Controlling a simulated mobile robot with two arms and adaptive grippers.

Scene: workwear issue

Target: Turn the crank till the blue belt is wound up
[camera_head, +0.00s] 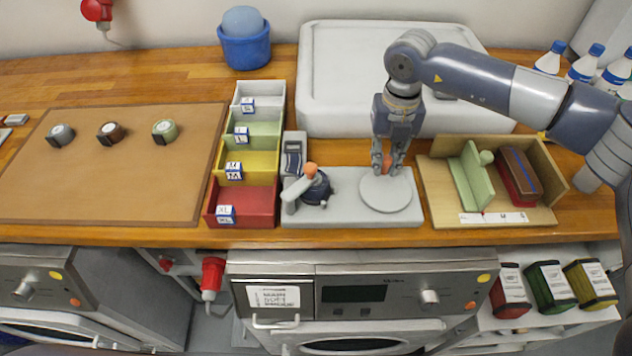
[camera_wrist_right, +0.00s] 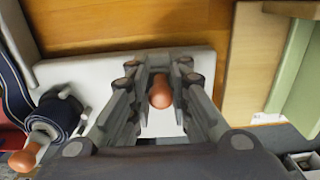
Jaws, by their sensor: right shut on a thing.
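A pale grey winder base (camera_head: 345,215) stands on the bench with a flat round disc (camera_head: 385,198) at its right end. My right gripper (camera_head: 385,170) points down over the disc's far edge. It is shut on an upright orange knob, which also shows between the fingers in the right wrist view (camera_wrist_right: 159,92). The dark blue belt (camera_head: 317,190) is coiled on a spindle at the base's left. In the wrist view a loose stretch of belt (camera_wrist_right: 14,92) leads to the coil. A second orange knob (camera_head: 311,169) is beside the coil. My left gripper is not in view.
Coloured size bins (camera_head: 243,205) stand left of the winder. A large white case (camera_head: 330,80) is behind. A brown mat (camera_head: 110,185) with several small rolls lies further left.

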